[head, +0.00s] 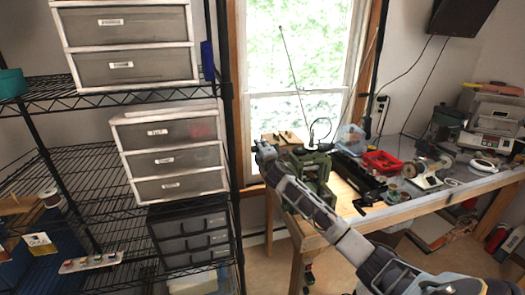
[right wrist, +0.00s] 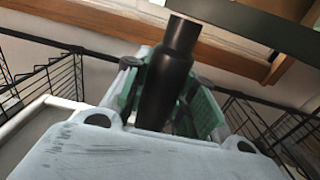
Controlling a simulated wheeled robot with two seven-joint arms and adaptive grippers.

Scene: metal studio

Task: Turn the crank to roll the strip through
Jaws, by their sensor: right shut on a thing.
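The green rolling mill (head: 319,168) stands at the near left end of the workbench. My right arm reaches up across the bench from the lower right, and its gripper (head: 264,152) is at the left side of the mill. In the right wrist view, the gripper (right wrist: 168,98) is shut on a black crank handle (right wrist: 164,88), with green finger pads on both sides of it. The handle's far end sticks out past the fingers. In the head view, the gripper and arm hide the handle and part of the mill. I cannot make out the strip. My left gripper is out of view.
A wire shelf (head: 85,150) with drawer units stands at left. A window is behind.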

